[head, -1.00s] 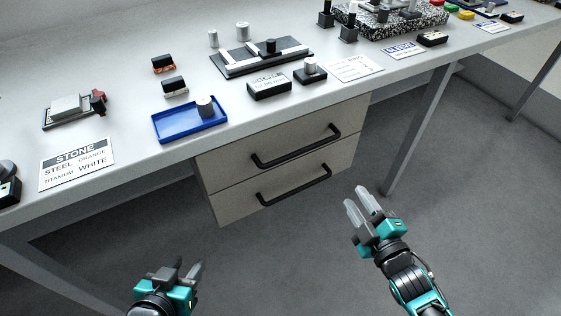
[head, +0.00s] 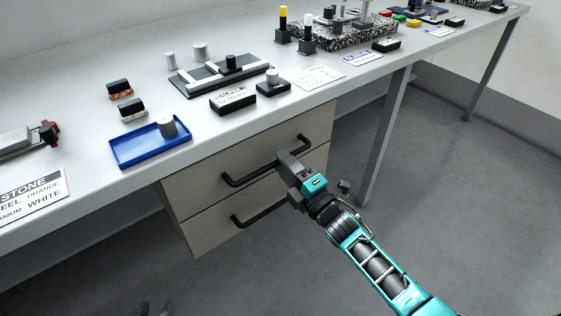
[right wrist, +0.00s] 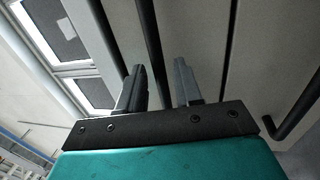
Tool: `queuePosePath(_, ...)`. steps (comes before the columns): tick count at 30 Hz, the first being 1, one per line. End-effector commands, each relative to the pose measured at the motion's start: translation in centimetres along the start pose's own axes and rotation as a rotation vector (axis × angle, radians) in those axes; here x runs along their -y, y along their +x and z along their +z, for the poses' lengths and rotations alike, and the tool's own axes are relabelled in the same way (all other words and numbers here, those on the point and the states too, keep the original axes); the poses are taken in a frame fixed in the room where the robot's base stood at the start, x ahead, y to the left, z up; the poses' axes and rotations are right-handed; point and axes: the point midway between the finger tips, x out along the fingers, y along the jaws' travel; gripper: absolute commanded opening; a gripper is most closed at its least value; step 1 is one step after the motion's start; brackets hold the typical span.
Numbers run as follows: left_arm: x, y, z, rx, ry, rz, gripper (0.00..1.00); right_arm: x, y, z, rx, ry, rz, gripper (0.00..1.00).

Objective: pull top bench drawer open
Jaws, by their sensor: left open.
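The top bench drawer (head: 200,178) is a beige front under the white bench, flush with the drawer below. Its black bar handle (head: 248,176) runs across it in the head view. My right gripper (head: 285,158) is at the right part of this handle. In the right wrist view, the fingers (right wrist: 160,68) stand apart with a dark bar (right wrist: 150,45) running between them, closer to the left finger. My left gripper (head: 154,308) shows only as fingertips at the bottom edge, open and away from the drawer.
The lower drawer (head: 205,230) has its own black handle (head: 255,216) just below. The white bench top (head: 80,95) above holds a blue tray (head: 122,160) and several small parts. A grey bench leg (head: 382,140) stands to the right. The floor in front is clear.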

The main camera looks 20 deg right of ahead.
Motion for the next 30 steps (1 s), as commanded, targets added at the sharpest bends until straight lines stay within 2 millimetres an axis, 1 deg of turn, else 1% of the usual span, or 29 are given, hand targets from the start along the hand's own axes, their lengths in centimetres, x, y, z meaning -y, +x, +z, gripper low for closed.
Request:
queuePosePath(1, 0.0, 0.1, 0.2, 0.002, -0.003, 0.000, 0.43, 0.1, 0.6, 0.0, 0.000, 0.000, 0.001, 0.34)
queuePosePath(3, -0.1, 0.1, 0.4, 0.003, -0.006, 0.000, 0.43, 0.1, 1.2, 0.0, 0.001, 0.001, 0.000, 0.34)
queuePosePath(6, -0.1, 0.1, 0.5, 0.004, -0.008, -0.001, 0.43, 0.0, 1.7, 0.0, 0.000, 0.001, -0.001, 0.34)
queuePosePath(15, -0.1, 0.1, 0.5, 0.004, -0.008, -0.001, 0.43, 0.0, 1.9, 0.0, 0.000, 0.001, -0.001, 0.34)
queuePosePath(26, 0.1, 0.1, 0.6, 0.006, 0.001, -0.002, 0.43, 0.0, 1.8, 0.0, 0.000, 0.001, -0.001, 0.00)
queuePosePath(30, 0.1, 0.1, 0.6, 0.007, 0.004, -0.002, 0.43, 0.0, 1.8, 0.0, 0.000, 0.001, -0.001, 0.00)
